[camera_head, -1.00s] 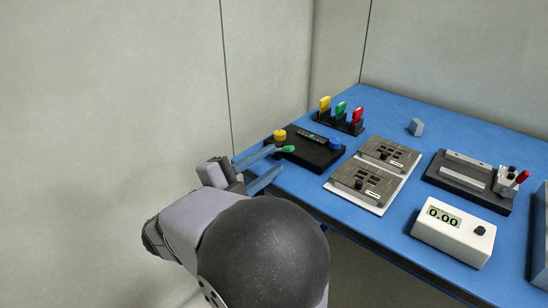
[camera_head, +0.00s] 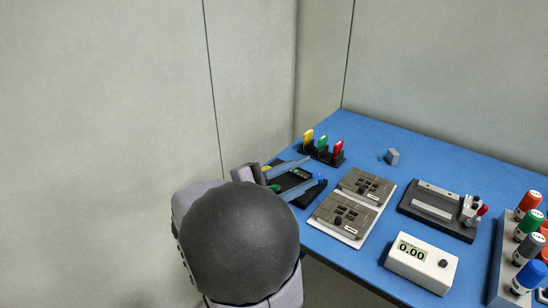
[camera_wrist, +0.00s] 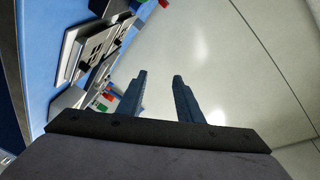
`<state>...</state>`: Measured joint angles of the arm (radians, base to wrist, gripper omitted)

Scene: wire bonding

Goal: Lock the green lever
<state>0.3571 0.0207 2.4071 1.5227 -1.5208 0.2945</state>
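Three upright handles, yellow, green and red, stand in a black rack at the back left of the table in the head view; the green one, the green lever (camera_head: 322,143), is in the middle. A smaller green knob (camera_head: 274,188) shows by a black base with a blue knob (camera_head: 321,180), partly hidden behind my arm. My gripper (camera_head: 316,171) is over this base, in front of the rack, with its fingers apart. The wrist view also shows my gripper (camera_wrist: 158,77) open, with nothing between the fingers.
Two grey fixtures on a white plate (camera_head: 350,234) lie to the right of the black base. Beyond them are a dark fixture (camera_head: 440,222), a white meter (camera_head: 421,264) reading 0.00 and a marker rack (camera_head: 503,260). A small grey block (camera_head: 392,157) stands at the back. Pale walls enclose the left.

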